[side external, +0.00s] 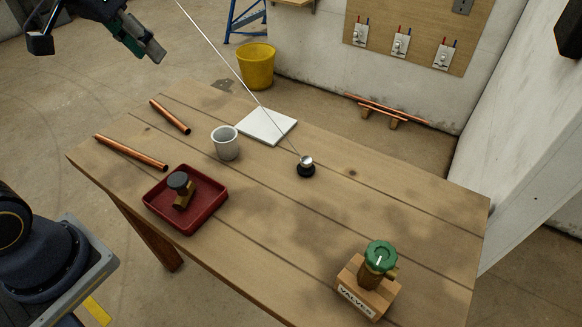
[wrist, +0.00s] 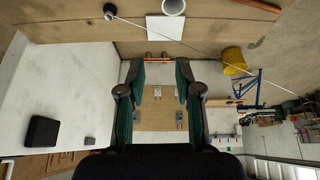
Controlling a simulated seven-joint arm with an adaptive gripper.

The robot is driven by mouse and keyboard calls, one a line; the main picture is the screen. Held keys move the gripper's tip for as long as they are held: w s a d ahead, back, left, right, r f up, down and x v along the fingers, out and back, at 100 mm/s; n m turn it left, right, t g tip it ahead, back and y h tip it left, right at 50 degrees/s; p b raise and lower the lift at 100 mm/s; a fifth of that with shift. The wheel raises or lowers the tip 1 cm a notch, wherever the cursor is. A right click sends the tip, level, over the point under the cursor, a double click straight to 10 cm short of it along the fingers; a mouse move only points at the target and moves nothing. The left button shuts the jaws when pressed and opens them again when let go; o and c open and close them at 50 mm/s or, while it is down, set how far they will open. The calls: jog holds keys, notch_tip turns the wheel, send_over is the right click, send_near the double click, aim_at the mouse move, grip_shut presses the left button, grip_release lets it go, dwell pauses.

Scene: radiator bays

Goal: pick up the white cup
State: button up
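The white cup (side external: 226,144) stands upright on the wooden table, left of a white square tile. In the wrist view the cup (wrist: 173,7) is cut off by the top edge. My gripper (side external: 150,48) is at the top left of the side view, raised well away from the cup. In the wrist view my gripper (wrist: 160,70) shows two fingers spread apart with nothing between them.
The white tile (side external: 267,126) lies by the cup. A red tray (side external: 158,207) with a valve, two copper pipes (side external: 131,153), a thin rod on a dark round base (side external: 306,170), and a green-knobbed valve block (side external: 376,275) are on the table. The right part is mostly clear.

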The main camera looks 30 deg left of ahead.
jog(key=w+a+f+g, duration=0.1)
jog(key=w+a+f, duration=0.15)
jog(key=w, duration=0.55)
jog(key=n+g, duration=0.1)
jog(key=g, duration=0.1)
send_over(217, 143)
jog(key=w+a, duration=0.1)
jog(key=a, duration=0.1)
notch_tip(217, 143, down, 7)
jog(key=f, duration=0.7)
jog(key=w+a+f+g, duration=0.1)
jog(key=f, duration=0.6)
jog(key=f+n+g+h, duration=0.1)
jog(key=f, duration=0.6)
jog(key=shift+w+a, duration=0.25)
jog(key=shift+a, duration=0.1)
jog(key=f, duration=0.5)
jog(key=shift+w+d+f, duration=0.1)
jog(key=shift+d+f, duration=0.15)
jog(key=shift+c, duration=0.2)
grip_shut()
